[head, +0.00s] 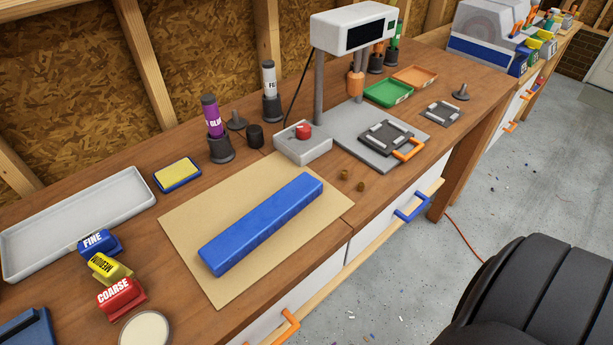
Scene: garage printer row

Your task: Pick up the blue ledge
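The blue ledge (262,224) is a long blue bar with rounded edges. It lies diagonally on a tan paper mat (323,212) on the wooden workbench, its far end up and to the right. All of its top shows, and nothing is touching it from above. Neither of my grippers shows in the head view. A dark ribbed part at the lower right is seemingly part of my own body.
A grey machine base (377,169) with a red-button box (302,144) stands behind the mat. Sanding blocks, including a red one (121,296), and a grey tray (75,223) are at left. Two small brown pieces lie near the mat's right corner. Drawer handles (412,207) stick out in front.

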